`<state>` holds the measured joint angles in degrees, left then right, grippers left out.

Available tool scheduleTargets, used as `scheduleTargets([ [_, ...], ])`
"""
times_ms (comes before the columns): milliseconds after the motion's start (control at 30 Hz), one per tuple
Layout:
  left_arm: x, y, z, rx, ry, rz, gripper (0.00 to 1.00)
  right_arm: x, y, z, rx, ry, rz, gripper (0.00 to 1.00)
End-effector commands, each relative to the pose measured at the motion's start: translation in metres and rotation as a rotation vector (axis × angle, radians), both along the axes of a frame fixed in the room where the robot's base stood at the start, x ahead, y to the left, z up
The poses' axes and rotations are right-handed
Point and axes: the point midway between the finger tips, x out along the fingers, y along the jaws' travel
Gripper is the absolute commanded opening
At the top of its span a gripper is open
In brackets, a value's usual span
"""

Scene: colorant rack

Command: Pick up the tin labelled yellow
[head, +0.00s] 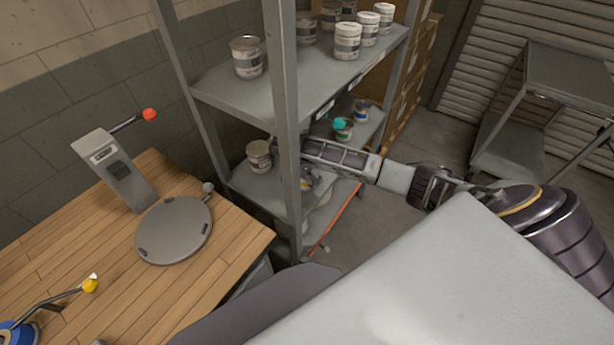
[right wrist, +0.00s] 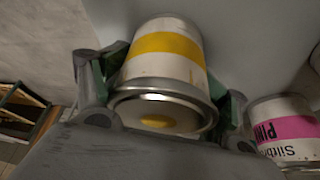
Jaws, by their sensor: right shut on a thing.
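The tin with a yellow band (right wrist: 165,47) fills the middle of the right wrist view, with a yellow spot on its lid. My right gripper (right wrist: 160,95) is shut on it, with one green-padded finger on each side. In the head view my right arm reaches into the middle level of the rack, and my right gripper (head: 307,180) is partly hidden behind the front post. The tin is hardly visible there. I cannot tell whether it touches the shelf. My left gripper is not in view.
A tin marked pink (right wrist: 285,128) stands close beside the held tin. The rack post (head: 284,120) is close to my gripper. Another tin (head: 259,155) stands left on that shelf, and several tins stand on the upper shelf (head: 300,85). A wooden table (head: 100,255) holds a scale (head: 173,230).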

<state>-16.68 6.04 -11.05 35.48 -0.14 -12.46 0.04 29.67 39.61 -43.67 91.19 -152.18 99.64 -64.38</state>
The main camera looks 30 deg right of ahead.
Motion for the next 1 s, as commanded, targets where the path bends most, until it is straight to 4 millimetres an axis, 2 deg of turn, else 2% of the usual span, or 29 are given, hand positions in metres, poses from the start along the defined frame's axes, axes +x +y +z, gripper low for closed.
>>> scheduleTargets([
  [433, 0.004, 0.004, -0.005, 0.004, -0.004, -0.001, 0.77, 0.001, -0.001, 0.034, -0.001, -0.005, 0.001, 0.38],
  [667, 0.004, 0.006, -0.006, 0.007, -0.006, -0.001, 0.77, -0.016, -0.008, 0.033, -0.001, -0.003, 0.001, 0.38],
  [1000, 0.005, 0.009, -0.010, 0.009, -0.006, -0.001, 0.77, -0.052, -0.023, 0.032, -0.003, -0.002, 0.001, 0.38],
])
